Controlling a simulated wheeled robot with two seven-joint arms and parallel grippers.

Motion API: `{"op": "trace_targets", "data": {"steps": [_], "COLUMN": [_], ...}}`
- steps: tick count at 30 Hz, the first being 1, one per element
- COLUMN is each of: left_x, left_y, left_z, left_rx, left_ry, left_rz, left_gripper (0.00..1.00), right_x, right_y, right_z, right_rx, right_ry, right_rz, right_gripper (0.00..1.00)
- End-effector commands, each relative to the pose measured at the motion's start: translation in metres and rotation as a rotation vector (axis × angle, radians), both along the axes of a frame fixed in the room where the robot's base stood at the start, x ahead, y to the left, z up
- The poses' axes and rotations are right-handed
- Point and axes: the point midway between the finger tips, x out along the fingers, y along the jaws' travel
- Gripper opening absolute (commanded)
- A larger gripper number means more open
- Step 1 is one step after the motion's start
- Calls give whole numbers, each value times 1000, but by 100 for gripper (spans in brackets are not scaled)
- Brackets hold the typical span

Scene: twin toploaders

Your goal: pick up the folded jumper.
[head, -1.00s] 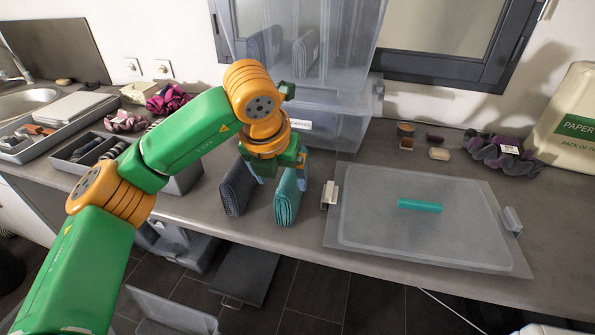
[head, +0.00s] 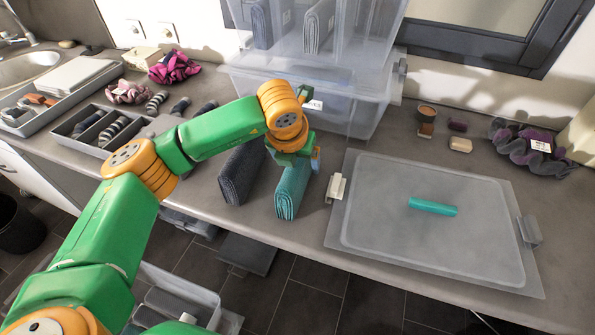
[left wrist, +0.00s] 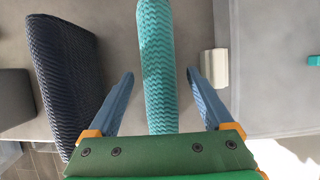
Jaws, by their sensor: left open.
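Two folded knitted pieces stand upright side by side on the counter: a teal one (head: 291,192) and a dark navy one (head: 240,177) to its left. I cannot tell from the pictures which is the jumper. My left gripper (head: 298,160) is open over the back part of the teal piece. In the left wrist view the teal piece (left wrist: 157,60) runs between the two blue fingers (left wrist: 159,76), with a gap on each side. The navy piece (left wrist: 65,75) lies outside the left finger. My right gripper is not in view.
Clear stacked boxes (head: 345,100) stand behind. Grey trays (head: 75,80) sit at the left, and small items (head: 460,144) at the back right. The counter's front edge is close.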

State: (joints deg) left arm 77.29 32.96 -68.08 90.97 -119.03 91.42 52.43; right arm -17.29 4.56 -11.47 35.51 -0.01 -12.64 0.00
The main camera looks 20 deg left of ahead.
Motion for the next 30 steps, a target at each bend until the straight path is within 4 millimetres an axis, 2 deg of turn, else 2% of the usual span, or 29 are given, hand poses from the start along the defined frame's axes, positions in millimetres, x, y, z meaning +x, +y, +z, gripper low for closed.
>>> {"op": "trace_targets", "data": {"steps": [1,9,10,19,23,27,30], "left_x": [0,0,0,0,1,0,-19], "left_y": [0,0,0,0,0,0,14], "left_z": [0,0,0,1,6,30,57], "left_rx": [0,0,0,-1,-1,-2,-1], "left_ry": [0,0,-1,-2,-3,-8,-10], "left_rz": [0,0,0,0,0,0,1], "left_gripper": [77,4,0,0,0,0,0], "right_x": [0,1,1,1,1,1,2], "right_y": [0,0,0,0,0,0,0], "right_z": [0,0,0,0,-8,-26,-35], "right_rx": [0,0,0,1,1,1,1], "right_ry": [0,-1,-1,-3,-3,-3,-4], "right_rz": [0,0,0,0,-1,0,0], "right_gripper": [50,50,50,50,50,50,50]}}
